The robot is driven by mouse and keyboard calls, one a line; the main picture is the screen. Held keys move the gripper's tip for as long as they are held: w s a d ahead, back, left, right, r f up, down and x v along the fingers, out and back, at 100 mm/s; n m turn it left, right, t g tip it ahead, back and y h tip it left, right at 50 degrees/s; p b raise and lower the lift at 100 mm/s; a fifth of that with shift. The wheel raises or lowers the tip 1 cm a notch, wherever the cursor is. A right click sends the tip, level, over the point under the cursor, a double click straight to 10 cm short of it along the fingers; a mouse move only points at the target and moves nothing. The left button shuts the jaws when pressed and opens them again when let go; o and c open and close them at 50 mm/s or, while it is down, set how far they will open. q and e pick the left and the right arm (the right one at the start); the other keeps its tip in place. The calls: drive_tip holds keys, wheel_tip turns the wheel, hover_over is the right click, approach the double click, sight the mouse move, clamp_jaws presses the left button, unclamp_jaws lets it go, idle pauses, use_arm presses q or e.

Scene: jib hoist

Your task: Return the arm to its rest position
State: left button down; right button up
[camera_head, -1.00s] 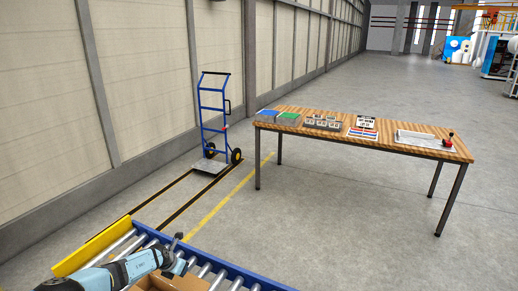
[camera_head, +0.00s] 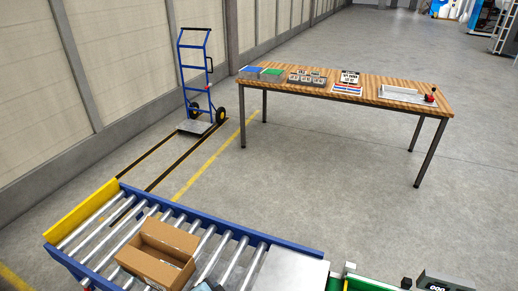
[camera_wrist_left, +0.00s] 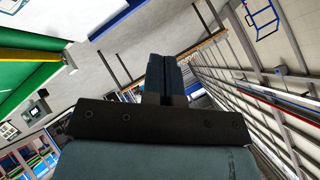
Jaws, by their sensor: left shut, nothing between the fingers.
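My left gripper (camera_wrist_left: 166,78) shows in the left wrist view, its two dark fingers together and nothing between them. Its dark mounting plate fills the lower middle of that view. In the head view only a small pale-blue piece of my arm shows at the bottom edge, by the open cardboard box (camera_head: 160,252); the fingers cannot be made out there. The box sits on the roller conveyor (camera_head: 240,243). My right gripper is in neither view.
A wooden table (camera_head: 330,80) with trays and small parts stands at the back. A blue hand truck (camera_head: 195,75) stands by the left wall. A yellow end plate (camera_head: 80,215) closes the conveyor's left end. Grey floor between table and conveyor is free.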

use_arm(q)
drive_tip(key=s+a+r+n+g, duration=0.25)
drive_tip(key=s+a+r, duration=0.2)
drive_tip(key=s, duration=0.35)
drive_tip(key=s+a+r+n+g, duration=0.2)
drive_tip(key=s+a+r+n, duration=0.1)
drive_tip(key=s+a, duration=0.3)
drive_tip(key=s+a+r+n+g, duration=0.2)
drive_tip(key=s+a+r+n, duration=0.15)
drive_tip(key=s, duration=0.55)
drive_tip(key=w+d+f+m+t+h+p, duration=0.1)
drive_tip(key=w+d+f+t+h+p, duration=0.1)
drive_tip(key=w+d+f+t+p, duration=0.4)
drive_tip(key=shift+w+d+t+h+p, duration=0.15)
drive_tip(key=shift+d+t+h+p, duration=0.2)
drive_tip(key=shift+t+p, duration=0.4)
drive_tip(key=shift+d, duration=0.1)
